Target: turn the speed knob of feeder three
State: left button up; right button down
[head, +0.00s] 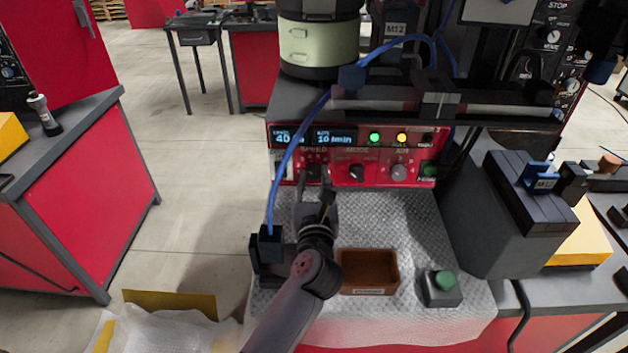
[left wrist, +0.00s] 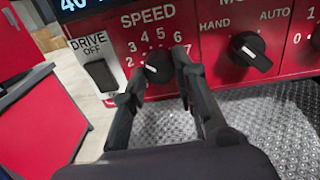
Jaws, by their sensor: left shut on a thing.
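The black speed knob (left wrist: 158,68) sits on the red control panel (head: 336,180), under the word SPEED and inside a ring of numbers. In the left wrist view the two fingers of my left gripper (left wrist: 160,76) stand on either side of the knob and are shut on it. In the head view my left gripper (head: 315,180) reaches up to the panel's left part, and its fingers partly hide the knob there. My right gripper is not in view.
The mode knob (left wrist: 249,49) is close to the right, and the drive switch (left wrist: 101,75) close to the left. A blue cable (head: 287,160) hangs in front of the panel. A brown tray (head: 340,272) and a green button box (head: 440,290) stand below.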

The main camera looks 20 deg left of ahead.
pick_arm(q)
grip_shut()
jog(key=m+p, duration=0.2)
jog(key=p, duration=0.1)
jog(key=shift+r, duration=0.2)
jog(key=shift+m+p, duration=0.95)
jog(key=shift+m, duration=0.25)
jog(key=shift+f+m+p, duration=0.2)
jog(key=shift+m+p, duration=0.5)
jog(key=shift+m, duration=0.1)
jog(key=o, duration=0.8)
grip_release()
jog(key=shift+o, duration=0.2)
